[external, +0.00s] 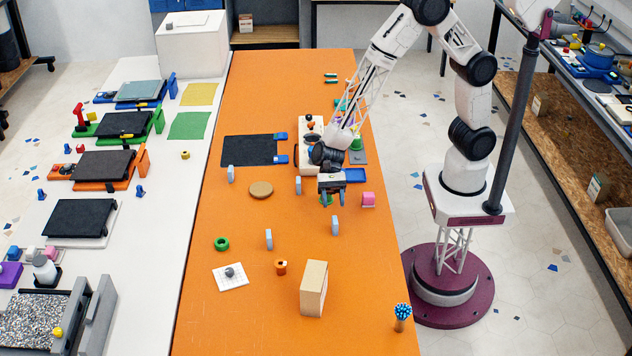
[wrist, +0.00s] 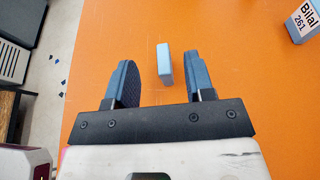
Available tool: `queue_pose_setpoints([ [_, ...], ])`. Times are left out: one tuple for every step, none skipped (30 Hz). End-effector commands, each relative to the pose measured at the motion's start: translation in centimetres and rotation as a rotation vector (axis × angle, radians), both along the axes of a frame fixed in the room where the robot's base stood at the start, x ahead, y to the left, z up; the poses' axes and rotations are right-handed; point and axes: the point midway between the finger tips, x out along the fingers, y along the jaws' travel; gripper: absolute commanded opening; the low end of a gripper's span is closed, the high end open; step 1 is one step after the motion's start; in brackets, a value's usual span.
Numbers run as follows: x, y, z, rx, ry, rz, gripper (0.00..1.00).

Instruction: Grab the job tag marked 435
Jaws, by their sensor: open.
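Several small light-blue upright tags stand on the orange table. In the external view they are at the left (external: 231,174), in the middle (external: 298,185), at the front (external: 269,239) and just in front of my gripper (external: 335,225). My gripper (external: 334,197) is open and empty, pointing down. In the wrist view one tag (wrist: 164,64) shows between the two fingers, apart from both; no writing is readable on it. Another tag (wrist: 303,22) at the upper right reads "Bilal 261". The number 435 is not readable on any tag.
A tan box (external: 314,289), an orange spool (external: 281,267), a green ring (external: 221,244), a cork disc (external: 261,189) and a pink block (external: 368,199) stand around. A cup of blue sticks (external: 402,317) is at the front right.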

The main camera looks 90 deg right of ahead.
Motion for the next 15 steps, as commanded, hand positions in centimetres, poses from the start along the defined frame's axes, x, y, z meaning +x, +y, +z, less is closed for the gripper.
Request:
queue_pose_setpoints([
  [0.0, 0.0, -0.7, -0.001, 0.003, 0.000, 0.49],
  [0.0, 0.0, -1.1, -0.001, 0.002, 0.000, 0.49],
  [0.0, 0.0, -1.6, -0.001, 0.002, 0.000, 0.49],
  [0.0, 0.0, -1.9, -0.001, 0.002, 0.000, 0.49],
  [0.0, 0.0, -2.3, -0.001, 0.001, 0.001, 0.49],
  [0.0, 0.0, -2.6, -0.001, 0.001, 0.001, 0.49],
  [0.0, 0.0, -2.9, 0.000, 0.001, 0.001, 0.49],
  [0.0, 0.0, -3.2, 0.000, 0.001, 0.001, 0.49],
  [0.0, 0.0, -3.5, 0.000, 0.001, 0.000, 0.49],
  [0.0, 0.0, -3.6, 0.000, 0.001, 0.000, 0.49],
  [0.0, 0.0, -3.7, 0.000, 0.001, 0.000, 0.49],
  [0.0, 0.0, -3.9, 0.000, 0.000, 0.000, 0.49],
  [0.0, 0.0, -3.9, 0.000, 0.000, 0.000, 0.49],
  [0.0, 0.0, -4.0, 0.000, 0.000, 0.000, 0.49],
  [0.0, 0.0, -4.0, 0.000, -0.001, 0.000, 0.49],
])
